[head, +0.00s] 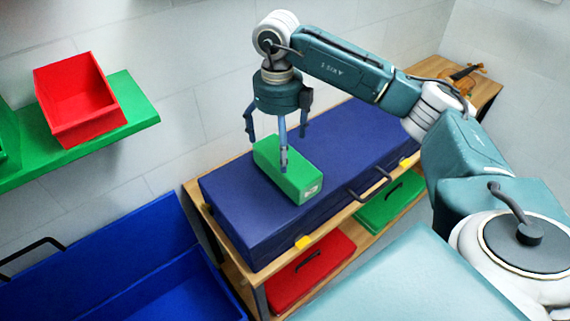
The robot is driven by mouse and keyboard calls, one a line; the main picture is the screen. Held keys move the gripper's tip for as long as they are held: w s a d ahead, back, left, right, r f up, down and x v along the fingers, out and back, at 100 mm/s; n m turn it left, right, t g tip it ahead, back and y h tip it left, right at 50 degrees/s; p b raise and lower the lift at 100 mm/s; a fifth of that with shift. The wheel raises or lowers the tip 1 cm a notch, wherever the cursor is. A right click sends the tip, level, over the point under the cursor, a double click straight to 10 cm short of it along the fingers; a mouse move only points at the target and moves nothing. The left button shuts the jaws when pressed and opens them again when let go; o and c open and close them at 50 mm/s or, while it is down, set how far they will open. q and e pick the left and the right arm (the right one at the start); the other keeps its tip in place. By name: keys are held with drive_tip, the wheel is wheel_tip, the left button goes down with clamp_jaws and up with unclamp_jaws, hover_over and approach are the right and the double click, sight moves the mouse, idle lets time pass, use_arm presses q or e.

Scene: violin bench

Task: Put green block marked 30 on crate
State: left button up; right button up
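A green block (292,184) lies on top of a dark blue case (225,205) on the wooden bench. A small pale label is on its end, too small to read. My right gripper (279,150) points down over the block's far part. Its fingers are spread, with one in front of the block's upper surface; I cannot tell if it touches. A large blue crate (165,235) with a dark handle stands at the lower left, its inside partly in view. My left gripper is not in view.
A red bin (82,95) stands on a green wall shelf (140,105) at the upper left. A violin (462,75) lies at the bench's far right end. Red (308,275) and green (392,200) cases sit on the lower shelf.

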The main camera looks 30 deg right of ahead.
drive_tip(key=shift+f, duration=0.95)
drive_tip(key=f+p, duration=0.1)
drive_tip(key=f, duration=0.2)
drive_tip(key=f+p, duration=0.1)
drive_tip(key=shift+s+f+p, duration=0.3)
drive_tip(key=shift+f+p, duration=0.05)
drive_tip(key=shift+f, duration=0.05)
drive_tip(key=shift+w+f, duration=0.1)
drive_tip(key=shift+f, duration=0.2)
drive_tip(key=c, duration=1)
